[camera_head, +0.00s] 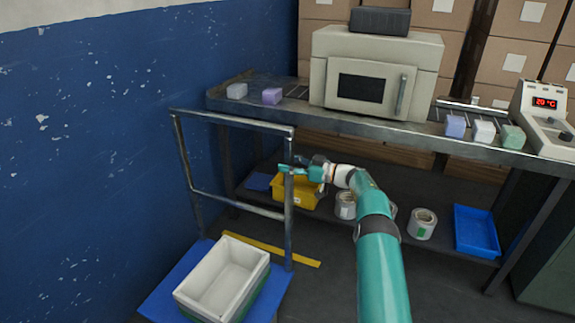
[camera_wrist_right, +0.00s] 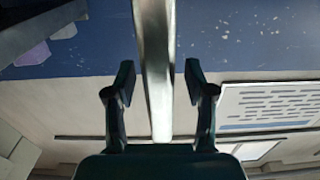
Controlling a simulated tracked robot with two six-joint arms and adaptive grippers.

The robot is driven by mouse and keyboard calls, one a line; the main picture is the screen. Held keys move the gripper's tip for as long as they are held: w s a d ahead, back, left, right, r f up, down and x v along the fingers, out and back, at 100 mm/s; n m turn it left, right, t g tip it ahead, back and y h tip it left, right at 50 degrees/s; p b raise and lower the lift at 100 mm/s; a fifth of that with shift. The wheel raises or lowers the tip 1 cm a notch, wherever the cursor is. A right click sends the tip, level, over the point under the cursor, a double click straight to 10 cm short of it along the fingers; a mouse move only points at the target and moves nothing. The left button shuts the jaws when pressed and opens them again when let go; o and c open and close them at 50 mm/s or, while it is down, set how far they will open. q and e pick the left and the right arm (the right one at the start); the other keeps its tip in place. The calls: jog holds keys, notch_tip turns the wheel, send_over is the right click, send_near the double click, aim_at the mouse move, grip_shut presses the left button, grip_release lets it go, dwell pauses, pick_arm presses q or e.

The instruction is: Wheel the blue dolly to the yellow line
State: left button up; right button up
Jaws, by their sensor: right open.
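The blue dolly (camera_head: 268,300) stands at the lower left in the head view, with a grey metal push frame (camera_head: 240,121) rising from it. My right gripper (camera_head: 291,168) is at the frame's right upright post. In the right wrist view the post (camera_wrist_right: 155,60) runs between the two open fingers (camera_wrist_right: 160,85), with a gap on each side. The yellow line (camera_head: 280,252) lies on the floor just beyond the dolly platform, partly hidden behind the frame and crate. My left gripper is not in view.
A white and green crate (camera_head: 225,280) rides on the dolly. A blue wall (camera_head: 90,150) is close on the left. Behind is a metal bench (camera_head: 360,125) with a lower shelf holding a yellow bin (camera_head: 310,192), cans (camera_head: 422,224) and a blue tray (camera_head: 476,231).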

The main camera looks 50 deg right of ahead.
jog(key=v, duration=1.2)
